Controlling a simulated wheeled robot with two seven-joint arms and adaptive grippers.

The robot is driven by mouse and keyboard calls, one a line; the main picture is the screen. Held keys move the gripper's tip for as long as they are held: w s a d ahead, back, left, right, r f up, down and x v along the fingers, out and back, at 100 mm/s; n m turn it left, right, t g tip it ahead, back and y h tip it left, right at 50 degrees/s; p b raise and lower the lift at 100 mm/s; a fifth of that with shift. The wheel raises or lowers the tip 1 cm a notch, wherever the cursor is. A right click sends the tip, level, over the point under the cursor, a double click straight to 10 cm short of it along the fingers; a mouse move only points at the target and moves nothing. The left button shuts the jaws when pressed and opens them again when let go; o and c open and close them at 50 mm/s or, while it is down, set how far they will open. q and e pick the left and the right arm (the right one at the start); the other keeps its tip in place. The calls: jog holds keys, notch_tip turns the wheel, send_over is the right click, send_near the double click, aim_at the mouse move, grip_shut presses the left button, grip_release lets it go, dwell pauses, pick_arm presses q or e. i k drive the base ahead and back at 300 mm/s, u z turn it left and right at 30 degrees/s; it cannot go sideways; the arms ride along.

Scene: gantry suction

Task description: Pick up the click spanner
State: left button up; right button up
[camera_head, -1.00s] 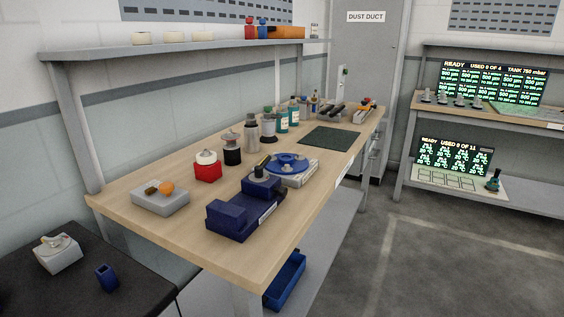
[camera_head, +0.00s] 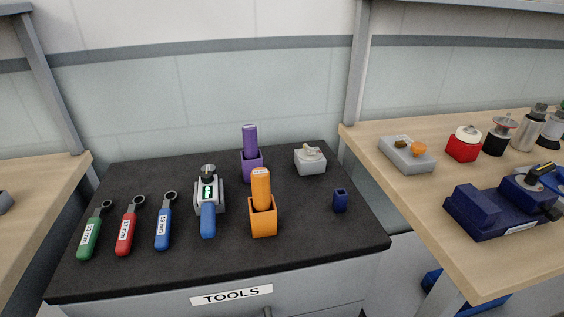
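No tool in view carries a readable name saying click spanner. A blue-handled tool (camera_head: 208,219) with a dark round head and a small green-lit display lies in a grey holder on the black tool bench; it may be the click spanner. To its left, three ring-ended spanners lie side by side on the bench top: a green one (camera_head: 90,233), a red one (camera_head: 127,228) and a blue one (camera_head: 163,224), each with a white size label. Neither of my grippers is in view.
The black bench (camera_head: 300,257) has a TOOLS label on its front. An orange holder (camera_head: 263,222), a purple holder (camera_head: 252,165), a small blue cup (camera_head: 340,201) and a grey block (camera_head: 310,161) stand on it. Wooden workbenches flank it, the right one (camera_head: 470,270) with several devices.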

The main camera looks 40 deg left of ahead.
aim_at(207, 194)
jog(key=u, duration=1.25)
jog(key=k, duration=0.5)
jog(key=z, duration=1.3)
jog(key=i, duration=0.9)
jog(key=u, duration=2.35)
